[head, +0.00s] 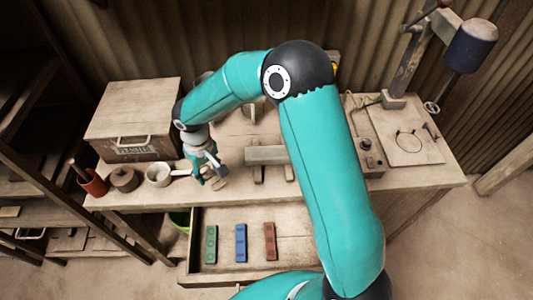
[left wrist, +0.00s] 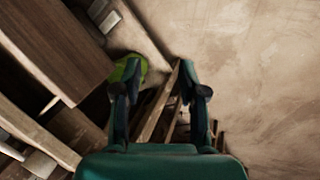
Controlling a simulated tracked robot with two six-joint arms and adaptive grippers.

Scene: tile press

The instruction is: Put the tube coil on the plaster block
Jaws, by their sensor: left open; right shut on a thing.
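My right gripper (head: 210,176) is low over the left middle part of the bench, pointing down. It is shut on a small grey thing (head: 221,171), partly hidden by the fingers; I cannot tell what it is. I cannot make out the tube coil for sure. I cannot tell which thing is the plaster block; a wooden box (head: 130,130) marked "PLASTER" stands at the back left of the bench. My left gripper (left wrist: 160,82) is open and empty in the left wrist view, above the floor, and does not show in the head view.
A white pot (head: 158,174), a round brown pot (head: 124,179) and an orange cup (head: 92,182) stand left of the gripper. A grey bar (head: 266,155) is to its right. Below, an open drawer (head: 285,215) holds green, blue and red strips. A press stands far right.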

